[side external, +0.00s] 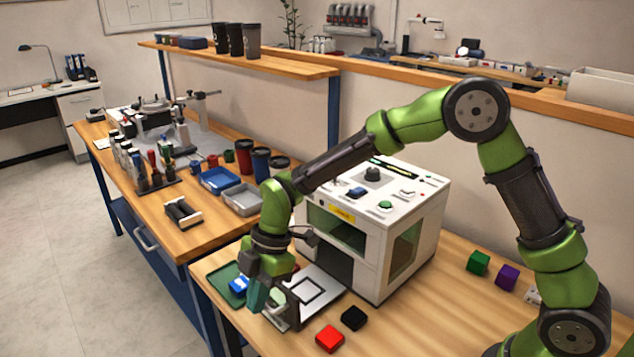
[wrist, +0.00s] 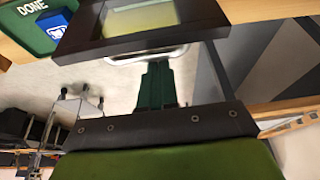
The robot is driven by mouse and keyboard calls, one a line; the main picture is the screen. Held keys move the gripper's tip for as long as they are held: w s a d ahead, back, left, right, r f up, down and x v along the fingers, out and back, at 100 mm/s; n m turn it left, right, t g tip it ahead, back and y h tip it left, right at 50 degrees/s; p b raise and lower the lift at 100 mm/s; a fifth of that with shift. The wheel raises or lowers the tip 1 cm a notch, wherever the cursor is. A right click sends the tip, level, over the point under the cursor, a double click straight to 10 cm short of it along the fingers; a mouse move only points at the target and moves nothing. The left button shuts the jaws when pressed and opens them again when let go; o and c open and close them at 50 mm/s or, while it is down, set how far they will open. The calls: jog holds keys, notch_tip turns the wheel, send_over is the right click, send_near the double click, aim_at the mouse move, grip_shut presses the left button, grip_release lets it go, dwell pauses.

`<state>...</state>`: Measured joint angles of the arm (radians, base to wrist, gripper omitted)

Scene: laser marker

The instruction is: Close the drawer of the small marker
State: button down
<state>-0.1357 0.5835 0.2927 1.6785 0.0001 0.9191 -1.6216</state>
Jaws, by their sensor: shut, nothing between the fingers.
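The small marker (side external: 385,250) is a white box with dark green windows and buttons on top. Its drawer (side external: 328,285) is pulled out towards the front left, a pale plate with a black square outline. In the wrist view the dark-framed drawer (wrist: 85,42) shows a light handle (wrist: 120,62) along its edge. My gripper (side external: 257,302) is shut and empty, fingers down at the drawer's outer end. In the wrist view its green fingertips (wrist: 156,68) overlap the handle; I cannot tell whether they touch.
A green "DONE" tray (wrist: 65,18) with a blue block (side external: 238,286) lies beside the drawer. A red block (side external: 330,338) and black block (side external: 354,318) lie on its other side. Green (side external: 478,262) and purple (side external: 507,277) blocks sit right of the marker.

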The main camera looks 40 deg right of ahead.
jog(key=d, duration=0.4)
